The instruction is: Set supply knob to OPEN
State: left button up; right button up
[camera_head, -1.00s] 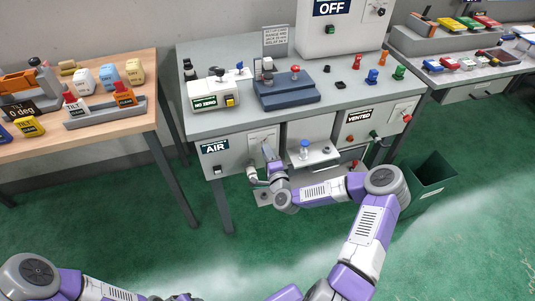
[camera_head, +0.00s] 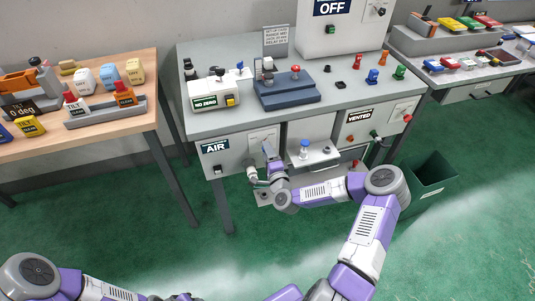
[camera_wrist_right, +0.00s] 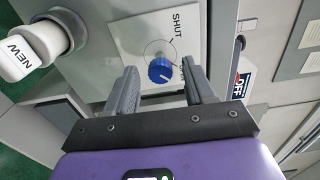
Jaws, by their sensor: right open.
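The blue supply knob (camera_wrist_right: 160,70) sits on a pale plate (camera_wrist_right: 125,42) in the right wrist view. The word SHUT is printed beside it; a second label is mostly hidden by a finger. A pale mark shows on the knob, but I cannot tell its exact setting. My right gripper (camera_wrist_right: 160,84) is open, with one finger on each side of the knob; contact is not clear. In the head view, my right gripper (camera_head: 268,152) is at the bench front, right of the AIR sign (camera_head: 215,146), and hides the knob. Dark parts of my left gripper (camera_head: 182,297) show at the bottom edge.
A white fitting marked NEW (camera_wrist_right: 28,45) stands close to the plate in the right wrist view. A small shelf (camera_head: 314,153) with a blue-topped item is right of my right gripper. A green bin (camera_head: 432,178) stands at right. The floor in front is clear.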

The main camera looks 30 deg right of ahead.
jog(key=p+v, duration=0.1)
jog(key=v, duration=0.6)
jog(key=shift+s, duration=0.3)
jog(key=shift+a, duration=0.15)
jog(key=s+a+f+n+g+y+p, duration=0.15)
jog(key=a+f+n+g+y, duration=0.3)
jog(key=a, duration=0.45)
jog(key=s+a+f+n+g+y+p, duration=0.1)
jog(key=s+a+f+n+g+y, duration=0.35)
jog(key=a, duration=0.45)
jog(key=s+a+f+n+g, duration=0.2)
jog(key=s+f+n+g, duration=0.1)
jog(key=s, duration=0.4)
jog(key=s+a+f+n+g+p, duration=0.1)
jog(key=s+a+f+n+g, duration=0.1)
jog(key=s+n+g, duration=0.3)
jog(key=s+f+n, duration=0.1)
jog(key=s, duration=0.2)
jog(key=shift+s+a+f+h, duration=0.2)
jog(key=shift+a+f+h, duration=0.1)
jog(key=shift+h, duration=0.1)
jog(key=shift+c, duration=0.2)
